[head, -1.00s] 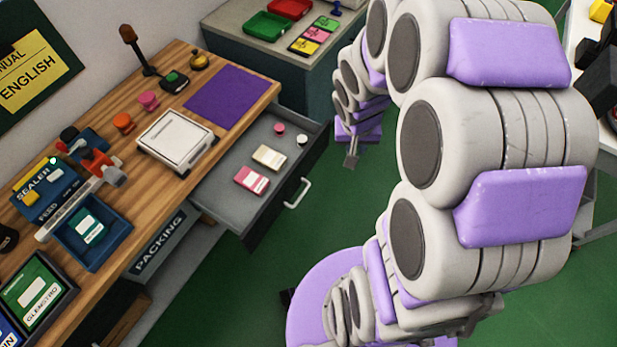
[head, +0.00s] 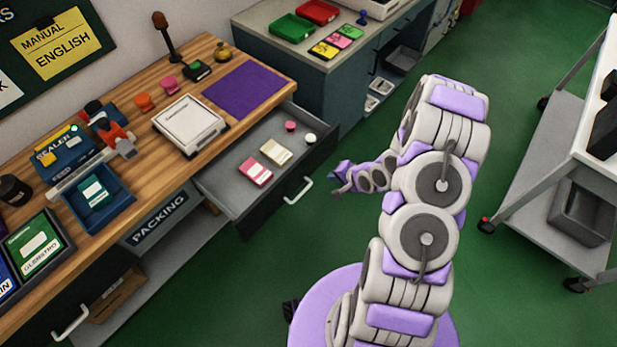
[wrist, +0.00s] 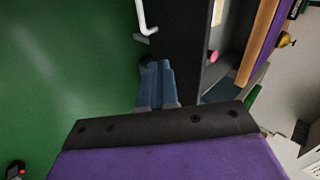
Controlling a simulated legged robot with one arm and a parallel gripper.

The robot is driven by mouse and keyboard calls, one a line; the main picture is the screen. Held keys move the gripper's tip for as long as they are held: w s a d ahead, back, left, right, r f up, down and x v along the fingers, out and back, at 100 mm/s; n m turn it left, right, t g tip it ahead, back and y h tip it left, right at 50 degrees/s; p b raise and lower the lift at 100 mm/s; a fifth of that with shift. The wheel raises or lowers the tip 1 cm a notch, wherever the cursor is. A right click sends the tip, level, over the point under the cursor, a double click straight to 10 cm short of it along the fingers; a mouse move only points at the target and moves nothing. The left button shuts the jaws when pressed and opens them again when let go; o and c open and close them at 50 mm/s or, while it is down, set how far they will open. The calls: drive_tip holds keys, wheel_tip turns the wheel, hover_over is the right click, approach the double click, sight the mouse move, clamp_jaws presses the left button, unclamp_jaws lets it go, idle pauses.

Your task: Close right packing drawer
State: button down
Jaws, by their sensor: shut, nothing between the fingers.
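The right packing drawer (head: 228,189) is pulled out from under the wooden bench, with a dark front panel and a white bar handle (head: 298,191). Inside lie a pink-and-white box, a cream box, a pink round piece and a white round piece. My gripper (head: 337,189) is shut and empty, just right of the handle on the outer side of the drawer front. In the wrist view my blue fingers (wrist: 156,85) are together beside the dark drawer front (wrist: 182,45), with the handle (wrist: 146,20) beyond them. Whether they touch the front I cannot tell.
The wooden bench (head: 150,155) carries a purple mat, a white scale and a blue tray. A grey-topped cabinet (head: 300,62) stands behind the drawer. A white cart (head: 545,150) stands at right. Green floor (head: 270,275) is clear in front of the drawer.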

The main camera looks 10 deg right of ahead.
drive_tip(key=f+m+y, duration=0.1)
drive_tip(key=f, duration=0.1)
drive_tip(key=b, duration=0.4)
approach(300, 173)
drive_tip(key=shift+t, duration=0.3)
drive_tip(key=x, duration=0.6)
drive_tip(key=shift+s+d+f, duration=0.15)
drive_tip(key=shift+d+f, duration=0.05)
drive_tip(key=shift+f, duration=0.1)
drive_tip(key=shift+a, duration=0.1)
drive_tip(key=shift+p, duration=0.3)
